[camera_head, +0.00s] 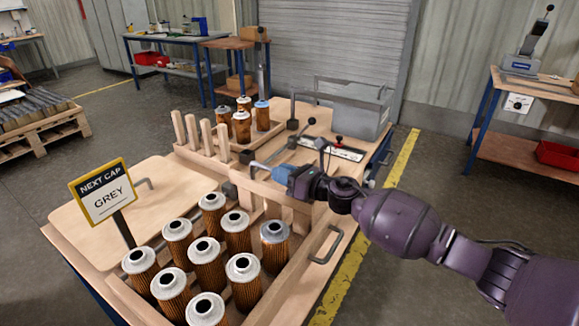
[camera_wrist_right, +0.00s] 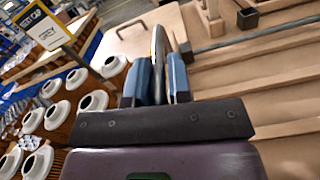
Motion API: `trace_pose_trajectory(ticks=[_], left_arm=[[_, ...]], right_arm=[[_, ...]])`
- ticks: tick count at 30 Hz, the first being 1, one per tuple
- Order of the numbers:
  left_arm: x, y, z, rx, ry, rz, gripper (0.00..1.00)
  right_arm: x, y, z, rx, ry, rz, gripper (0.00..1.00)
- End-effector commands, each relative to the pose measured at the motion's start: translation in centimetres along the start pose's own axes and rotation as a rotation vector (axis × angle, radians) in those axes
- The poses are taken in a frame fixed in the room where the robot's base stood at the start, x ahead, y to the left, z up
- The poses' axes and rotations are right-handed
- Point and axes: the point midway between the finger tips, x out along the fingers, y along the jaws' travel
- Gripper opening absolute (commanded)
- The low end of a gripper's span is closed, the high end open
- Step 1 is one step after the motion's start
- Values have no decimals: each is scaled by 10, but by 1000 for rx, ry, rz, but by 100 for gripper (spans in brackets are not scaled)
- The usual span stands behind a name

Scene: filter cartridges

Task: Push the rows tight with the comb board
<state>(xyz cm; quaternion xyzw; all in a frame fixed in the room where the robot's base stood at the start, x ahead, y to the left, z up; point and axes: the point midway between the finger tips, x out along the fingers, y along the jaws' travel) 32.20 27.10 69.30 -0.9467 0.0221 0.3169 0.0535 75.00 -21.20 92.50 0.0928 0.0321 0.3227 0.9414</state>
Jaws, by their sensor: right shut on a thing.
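Orange pleated filter cartridges (camera_head: 207,265) with pale ring caps stand upright in rows in the front wooden tray; the cap at the right end of the back row (camera_head: 274,231) looks greyer. Just behind them is the wooden comb board (camera_head: 263,187), with upright teeth facing the rows. My right gripper (camera_head: 282,174) is over the board, its blue fingers shut on a thin bent handle that seems to belong to it. In the wrist view the fingers (camera_wrist_right: 159,82) close on a thin upright piece, with cartridge caps (camera_wrist_right: 93,101) at left. My left gripper is out of view.
A sign (camera_head: 103,192) reading "NEXT CAP GREY" stands left of the rows. Several wooden posts (camera_head: 207,137) and a few more cartridges (camera_head: 242,126) stand farther back.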

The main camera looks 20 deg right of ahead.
Motion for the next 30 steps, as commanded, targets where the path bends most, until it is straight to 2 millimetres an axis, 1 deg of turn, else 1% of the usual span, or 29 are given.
trace_pose_trajectory(ticks=[1,6,10,13,19,29,30], left_arm=[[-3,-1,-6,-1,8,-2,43],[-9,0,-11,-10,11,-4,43],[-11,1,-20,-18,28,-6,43],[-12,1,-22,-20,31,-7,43],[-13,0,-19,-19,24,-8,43],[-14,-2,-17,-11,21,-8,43],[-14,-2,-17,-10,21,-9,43]], right_arm=[[0,9,5,1,-5,3,0],[0,34,1,1,-5,3,0],[0,50,-4,0,-5,2,0],[0,61,-7,2,-4,3,0],[0,68,-12,2,-2,-1,0],[0,68,-13,3,-1,-1,0],[0,68,-13,3,-1,-1,25]])
